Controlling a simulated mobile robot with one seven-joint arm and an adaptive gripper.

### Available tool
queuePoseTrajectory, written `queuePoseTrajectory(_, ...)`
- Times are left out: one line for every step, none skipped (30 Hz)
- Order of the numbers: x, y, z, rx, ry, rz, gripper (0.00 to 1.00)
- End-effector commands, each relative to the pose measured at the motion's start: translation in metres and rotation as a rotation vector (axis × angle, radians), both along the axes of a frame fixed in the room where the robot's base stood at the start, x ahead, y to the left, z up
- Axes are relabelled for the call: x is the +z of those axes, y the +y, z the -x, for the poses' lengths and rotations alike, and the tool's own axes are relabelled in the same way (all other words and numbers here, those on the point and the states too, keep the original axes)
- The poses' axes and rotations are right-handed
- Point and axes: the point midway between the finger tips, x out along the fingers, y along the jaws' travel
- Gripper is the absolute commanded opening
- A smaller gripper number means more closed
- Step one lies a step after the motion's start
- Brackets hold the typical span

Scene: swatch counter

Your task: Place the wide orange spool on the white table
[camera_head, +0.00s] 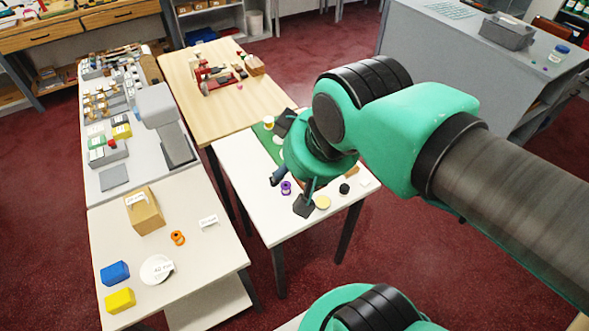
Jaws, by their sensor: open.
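An orange spool (177,238) lies on the pale cream table at the lower left, beside a small white label card (208,221). The white table (258,205) stands in the middle, below my arm. My gripper (289,193) is open over the white table, with its dark fingers spread apart. It is well to the right of the orange spool and holds nothing that I can see. A purple spool (285,187) shows between the fingers; I cannot tell its height gap to them. My arm hides part of the white table's far and right side.
The white table also bears a black spool (344,188), a pale yellow disc (322,202) and a green mat (265,139). The cream table (215,258) holds a cardboard box (145,211), a blue block (115,273), a yellow block (120,300) and a white disc (155,269). A gap separates both tables.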

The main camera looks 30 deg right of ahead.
Motion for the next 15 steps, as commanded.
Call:
queuePoseTrajectory(0.0,0.0001,-0.0001,0.0,0.0,0.0,0.5)
queuePoseTrajectory(0.0001,0.0001,-0.0002,0.0,0.0,0.0,0.52)
queuePoseTrajectory(0.0001,0.0001,-0.0003,0.0,0.0,0.0,0.53)
queuePoseTrajectory(0.0001,0.0001,-0.0003,0.0,0.0,0.0,0.53)
queuePoseTrajectory(0.0001,0.0001,-0.0003,0.0,0.0,0.0,0.53)
queuePoseTrajectory(0.0002,0.0001,-0.0004,0.0,0.0,0.0,0.53)
queuePoseTrajectory(0.0002,0.0002,-0.0004,0.0,0.0,0.0,0.53)
queuePoseTrajectory(0.0002,0.0002,-0.0004,0.0,0.0,0.0,0.53)
queuePoseTrajectory(0.0002,0.0002,-0.0004,0.0,0.0,0.0,0.53)
queuePoseTrajectory(0.0003,0.0002,-0.0005,0.0,0.0,0.0,0.53)
queuePoseTrajectory(0.0002,0.0003,-0.0007,0.001,0.0,0.0,0.53)
queuePoseTrajectory(0.0003,0.0006,-0.0013,0.001,0.001,0.0,0.53)
queuePoseTrajectory(0.0002,0.0009,-0.0021,0.002,0.001,0.0,0.53)
queuePoseTrajectory(0.0002,0.0013,-0.0032,0.004,0.002,0.0,0.53)
queuePoseTrajectory(0.0002,0.0021,-0.0052,0.006,0.004,0.0,0.53)
